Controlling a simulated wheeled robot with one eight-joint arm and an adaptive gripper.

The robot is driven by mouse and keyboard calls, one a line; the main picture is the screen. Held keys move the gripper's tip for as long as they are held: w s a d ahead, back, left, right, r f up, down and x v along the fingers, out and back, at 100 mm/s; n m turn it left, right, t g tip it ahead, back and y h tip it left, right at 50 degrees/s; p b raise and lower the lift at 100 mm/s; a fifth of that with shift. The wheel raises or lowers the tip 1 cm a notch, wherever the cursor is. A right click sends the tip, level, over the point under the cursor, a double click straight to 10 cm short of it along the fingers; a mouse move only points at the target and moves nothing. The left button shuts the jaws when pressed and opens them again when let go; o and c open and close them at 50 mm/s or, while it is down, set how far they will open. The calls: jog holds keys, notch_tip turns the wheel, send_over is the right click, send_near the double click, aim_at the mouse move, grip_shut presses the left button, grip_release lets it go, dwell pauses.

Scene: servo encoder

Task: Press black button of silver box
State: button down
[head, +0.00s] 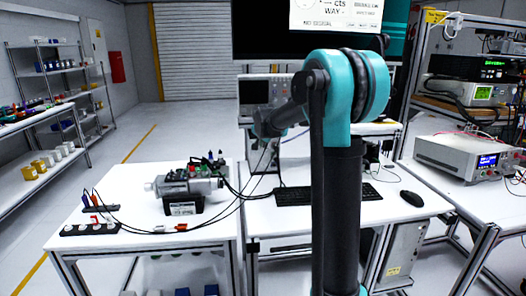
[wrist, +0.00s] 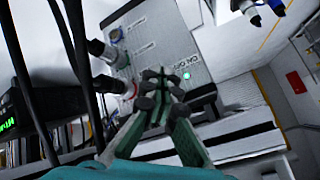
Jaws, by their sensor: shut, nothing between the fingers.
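In the wrist view a silver-grey box (wrist: 140,32) shows a tilted panel with small labels, plugs along its left side and a small green light. I cannot make out its black button; the dark fingertips cover part of the panel. My gripper (wrist: 158,80) is shut and empty, its fingertips overlapping the panel's lower part. I cannot tell whether they touch it. In the head view my gripper (head: 265,126) is small and partly hidden by my arm, in front of a grey device with a dark screen (head: 253,91).
Black cables hang at the left of the wrist view. In the head view a motor-like unit (head: 178,187) with cables stands on the left white table (head: 140,245). A keyboard (head: 293,196) and mouse (head: 411,198) lie nearby. Instruments fill the right rack.

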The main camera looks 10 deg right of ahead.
jog(key=shift+s, duration=0.45)
jog(key=s, duration=0.6)
dwell(0.4)
